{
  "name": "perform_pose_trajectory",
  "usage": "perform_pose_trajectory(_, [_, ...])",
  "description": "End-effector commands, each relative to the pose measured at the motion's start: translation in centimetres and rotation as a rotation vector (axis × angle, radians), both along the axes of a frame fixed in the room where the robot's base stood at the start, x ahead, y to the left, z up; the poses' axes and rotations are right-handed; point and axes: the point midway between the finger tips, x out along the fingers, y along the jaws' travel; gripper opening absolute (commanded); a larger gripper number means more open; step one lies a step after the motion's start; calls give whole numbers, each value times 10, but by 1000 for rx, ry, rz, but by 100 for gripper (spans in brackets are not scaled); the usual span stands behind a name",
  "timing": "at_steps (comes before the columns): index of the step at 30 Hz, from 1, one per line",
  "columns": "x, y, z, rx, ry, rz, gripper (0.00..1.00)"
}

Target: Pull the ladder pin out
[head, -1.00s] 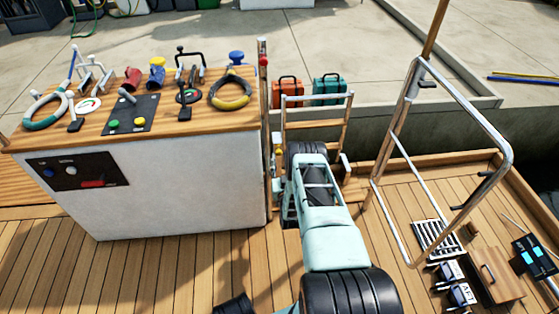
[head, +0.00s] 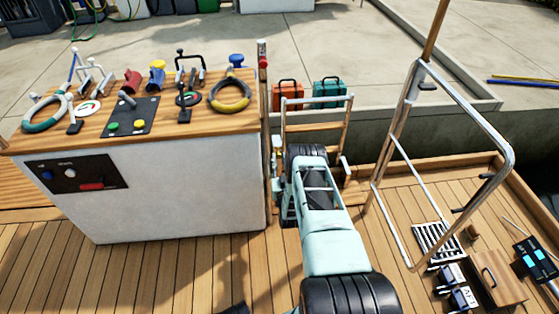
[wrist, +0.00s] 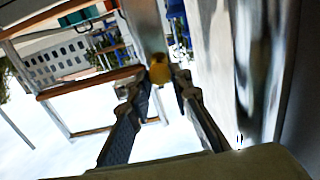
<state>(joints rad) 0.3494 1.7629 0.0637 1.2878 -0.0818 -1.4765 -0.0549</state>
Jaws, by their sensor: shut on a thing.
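The ladder (head: 347,125) stands upright at the gate beside the white console, with metal rails and wooden rungs. Its wooden rungs also show in the wrist view (wrist: 90,83). The yellow ladder pin (wrist: 160,70) shows in the wrist view between my fingertips, next to a metal post. My gripper (wrist: 161,80) is shut on the pin. In the head view my own arm covers most of the gripper and the pin. I cannot tell how deep the pin sits.
The console (head: 170,185) stands close on the left, with levers and ropes on its wooden top. A bent metal rail (head: 490,135) rises on the right. An orange case (head: 288,95) and a teal case (head: 328,93) stand behind the ladder. Open deck lies in front.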

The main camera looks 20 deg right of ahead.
Motion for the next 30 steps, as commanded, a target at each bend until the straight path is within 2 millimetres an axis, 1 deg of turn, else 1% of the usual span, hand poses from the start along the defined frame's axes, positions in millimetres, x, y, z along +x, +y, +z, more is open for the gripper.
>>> perform_pose_trajectory(6, [-29,9,1,1,5,0,0])
perform_pose_trajectory(8, [-35,10,0,1,5,0,0])
perform_pose_trajectory(17, [-39,11,-2,1,3,0,0])
perform_pose_trajectory(18, [-39,11,-2,1,3,0,21])
perform_pose_trajectory(19, [-39,11,-2,1,3,0,24])
perform_pose_trajectory(20, [-39,11,-2,1,3,0,26])
perform_pose_trajectory(27, [-38,11,-1,1,2,0,26])
perform_pose_trajectory(30, [-42,12,-1,1,3,0,26])
